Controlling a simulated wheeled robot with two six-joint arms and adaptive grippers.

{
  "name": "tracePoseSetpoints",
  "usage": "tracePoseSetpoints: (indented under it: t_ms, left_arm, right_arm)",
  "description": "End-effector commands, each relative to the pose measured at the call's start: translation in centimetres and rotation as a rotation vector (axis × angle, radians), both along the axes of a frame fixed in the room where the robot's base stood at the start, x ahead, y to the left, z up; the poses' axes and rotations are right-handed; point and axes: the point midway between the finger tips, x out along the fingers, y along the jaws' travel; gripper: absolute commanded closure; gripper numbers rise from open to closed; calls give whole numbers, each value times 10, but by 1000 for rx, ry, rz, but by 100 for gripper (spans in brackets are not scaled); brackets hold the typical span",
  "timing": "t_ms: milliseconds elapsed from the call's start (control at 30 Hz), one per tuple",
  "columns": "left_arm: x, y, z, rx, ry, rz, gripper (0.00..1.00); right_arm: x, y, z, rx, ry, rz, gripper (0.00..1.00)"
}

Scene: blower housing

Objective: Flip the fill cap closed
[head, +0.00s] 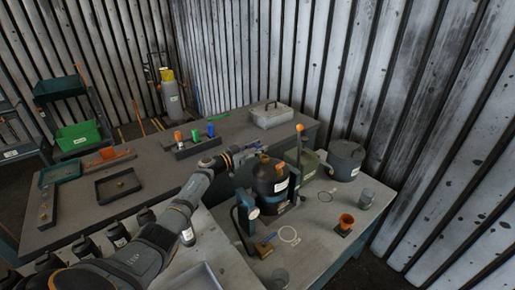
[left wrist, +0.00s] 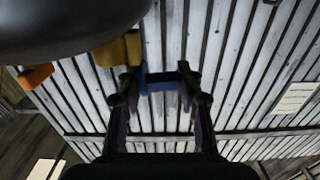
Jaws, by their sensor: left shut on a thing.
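The dark rounded housing (head: 268,180) stands on the grey bench, with an orange-brown part (head: 266,158) on its top. My left gripper (head: 248,152) is at the upper left of the housing. In the left wrist view the left gripper (left wrist: 160,84) is shut on a blue piece (left wrist: 160,80) that spans between its fingertips. A dark round body (left wrist: 70,22) fills the upper left there, with an ochre block (left wrist: 120,50) below its edge, close to the left finger. I cannot tell which part is the fill cap or how it sits. My right gripper is not in view.
An upright orange-tipped lever (head: 299,142) stands right of the housing. A grey case (head: 271,114) lies behind. Corrugated walls close off the back.

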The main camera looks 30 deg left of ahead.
Motion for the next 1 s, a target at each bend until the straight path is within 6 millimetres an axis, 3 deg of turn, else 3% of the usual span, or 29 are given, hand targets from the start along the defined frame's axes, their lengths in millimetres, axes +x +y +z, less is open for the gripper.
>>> tracePoseSetpoints:
  t_ms: [1000]
  left_arm:
    - [-1, -1, -2, 38, -11, 2, 96]
  right_arm:
    - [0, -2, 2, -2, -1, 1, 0]
